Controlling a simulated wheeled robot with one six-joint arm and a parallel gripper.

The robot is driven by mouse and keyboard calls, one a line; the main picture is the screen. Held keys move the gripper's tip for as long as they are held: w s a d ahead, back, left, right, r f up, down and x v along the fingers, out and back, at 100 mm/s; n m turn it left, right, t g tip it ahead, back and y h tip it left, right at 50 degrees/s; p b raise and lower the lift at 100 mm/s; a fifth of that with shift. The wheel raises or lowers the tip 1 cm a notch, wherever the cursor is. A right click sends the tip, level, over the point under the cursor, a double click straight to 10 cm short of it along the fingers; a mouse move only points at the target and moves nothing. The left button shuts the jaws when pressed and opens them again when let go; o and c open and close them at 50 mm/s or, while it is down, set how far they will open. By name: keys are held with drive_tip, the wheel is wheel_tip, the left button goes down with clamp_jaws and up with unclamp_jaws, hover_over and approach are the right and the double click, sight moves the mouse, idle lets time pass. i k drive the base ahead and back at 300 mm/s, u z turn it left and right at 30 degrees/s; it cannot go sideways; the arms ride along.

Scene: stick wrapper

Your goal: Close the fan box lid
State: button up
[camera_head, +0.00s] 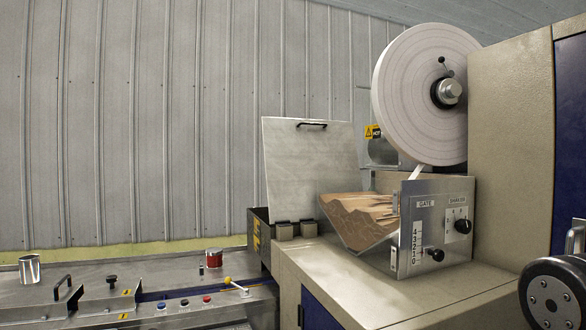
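The fan box lid (309,170) is a flat, pale metal panel with a black bar handle (311,124) near its top edge. It stands raised, almost upright and leaning back slightly, so the lid is open. Below it is the dark fan box (259,238), with yellow labels on its left side and two small metal blocks at its front. The inside of the box is mostly hidden. My gripper is not in view.
A large paper roll (412,95) is above.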

sight(305, 159)
drive_tip(key=u, duration=0.1)
drive_tip(key=k, duration=1.1)
drive_tip(key=u, duration=1.45)
drive_tip(key=i, duration=1.65)
drive_tip(key=z, duration=0.8)
drive_tip(key=i, duration=0.7)
drive_tip(key=z, duration=0.8)
